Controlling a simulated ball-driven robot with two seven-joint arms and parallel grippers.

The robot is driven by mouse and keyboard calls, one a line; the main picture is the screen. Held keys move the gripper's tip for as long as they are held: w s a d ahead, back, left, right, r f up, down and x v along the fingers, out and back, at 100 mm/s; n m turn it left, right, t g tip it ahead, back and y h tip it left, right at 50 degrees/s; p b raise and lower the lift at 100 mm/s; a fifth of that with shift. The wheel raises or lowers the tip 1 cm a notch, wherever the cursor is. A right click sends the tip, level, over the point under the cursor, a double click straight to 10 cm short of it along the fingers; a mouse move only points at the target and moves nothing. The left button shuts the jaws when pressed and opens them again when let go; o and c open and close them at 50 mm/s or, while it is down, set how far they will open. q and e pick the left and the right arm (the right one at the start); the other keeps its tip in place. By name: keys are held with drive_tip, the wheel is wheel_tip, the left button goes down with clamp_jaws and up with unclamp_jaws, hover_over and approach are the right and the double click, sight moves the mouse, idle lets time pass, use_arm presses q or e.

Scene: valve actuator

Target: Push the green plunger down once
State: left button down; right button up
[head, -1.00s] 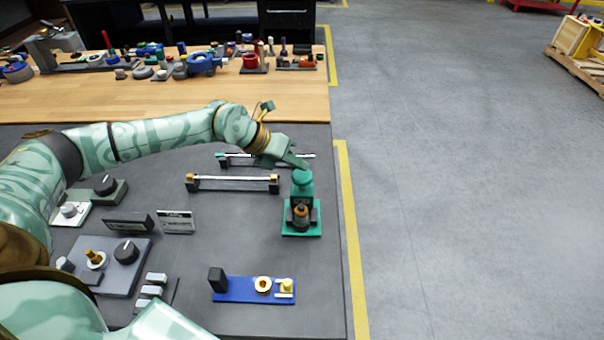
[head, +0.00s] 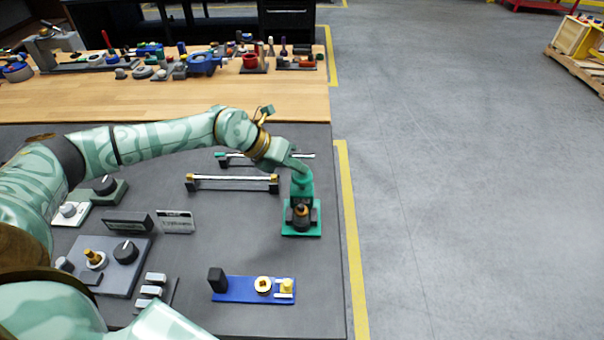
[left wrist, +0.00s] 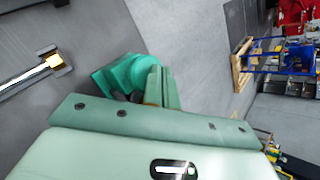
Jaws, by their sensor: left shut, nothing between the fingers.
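The green plunger (head: 302,184) stands upright on its green base (head: 301,231) at the right edge of the grey table. My left gripper (head: 304,171) is shut and empty, with its fingertips angled down at the plunger's top. The fingertips appear to touch the cap and hide much of it. In the left wrist view, the green plunger unit (left wrist: 120,74) shows just left of the shut fingers (left wrist: 157,80); the contact point is hidden there. My right gripper is not in view.
Two rail-like bars, the nearer (head: 232,180) beside the plunger, lie left of it. A blue plate (head: 240,290) with yellow fittings lies nearer to me. A grey knob panel (head: 115,278) and small signs stand left. Open floor lies beyond the table's right edge.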

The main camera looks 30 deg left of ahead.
sight(297, 175)
use_arm(q)
drive_tip(key=shift+f+b, duration=0.45)
drive_tip(key=shift+f, duration=0.55)
idle(0.5)
drive_tip(key=shift+r, duration=0.15)
drive_tip(key=shift+r+p, duration=1.3)
drive_tip(key=shift+r, duration=0.1)
wheel_tip(297, 175, up, 5)
drive_tip(key=p, duration=0.4)
drive_tip(key=shift+r+p, duration=0.1)
drive_tip(key=shift+p, duration=0.2)
